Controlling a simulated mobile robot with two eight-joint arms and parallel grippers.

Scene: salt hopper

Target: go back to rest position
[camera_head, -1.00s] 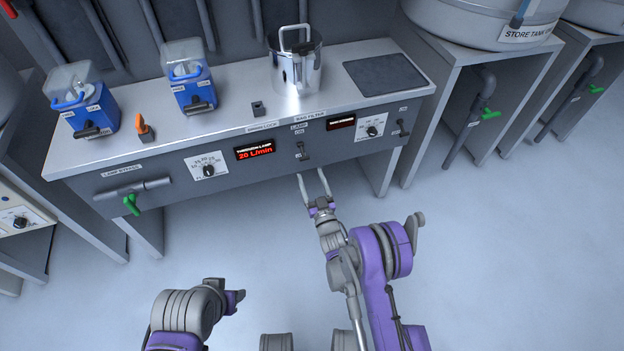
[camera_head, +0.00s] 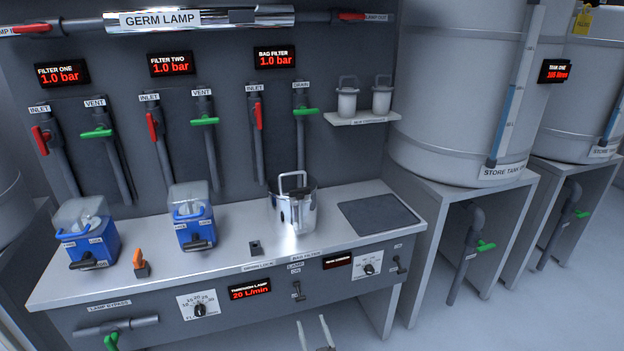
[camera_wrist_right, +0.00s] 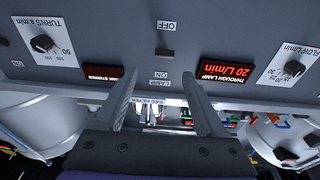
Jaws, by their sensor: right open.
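My right gripper (camera_head: 315,335) shows only its two fingers at the bottom edge of the head view. They are open, empty and apart from the bench front. In the right wrist view the gripper (camera_wrist_right: 160,100) is open in front of the panel, with the lamp switch's OFF and ON labels between and above the fingers. The bench (camera_head: 130,265) has a lamp switch (camera_head: 298,291) on its front, a little above the fingers. My left gripper is out of the head view.
Two blue filter housings (camera_head: 90,245) (camera_head: 193,228), an orange-handled part (camera_head: 140,264) and a steel bag filter (camera_head: 296,212) stand on the bench. A dark pad (camera_head: 378,216) lies at its right. Store tanks (camera_head: 455,90) stand on the right. Open floor lies front right.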

